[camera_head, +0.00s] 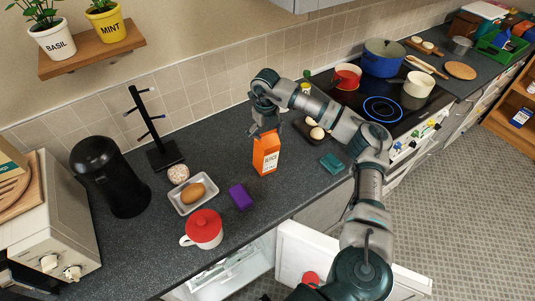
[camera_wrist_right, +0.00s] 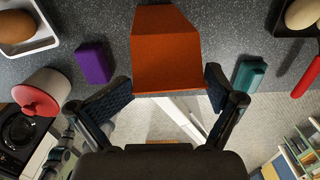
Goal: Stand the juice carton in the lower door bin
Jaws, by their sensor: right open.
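The orange juice carton (camera_head: 266,156) stands upright on the dark counter. In the right wrist view the carton (camera_wrist_right: 166,52) lies straight ahead, its near end reaching between the fingertips. An under-counter fridge (camera_head: 238,277) stands open below the counter edge. Its white door (camera_head: 345,262) is swung out, with a red round item (camera_head: 310,278) at its inner side. The lower door bin cannot be made out. My left gripper is out of view.
A purple block (camera_head: 240,196), a tray with an egg (camera_head: 182,205) and a red-lidded mug (camera_head: 203,230) stand left of the carton. A teal block (camera_head: 332,163) and a dark pan (camera_head: 308,131) lie to its right. My right arm passes over the counter's right part.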

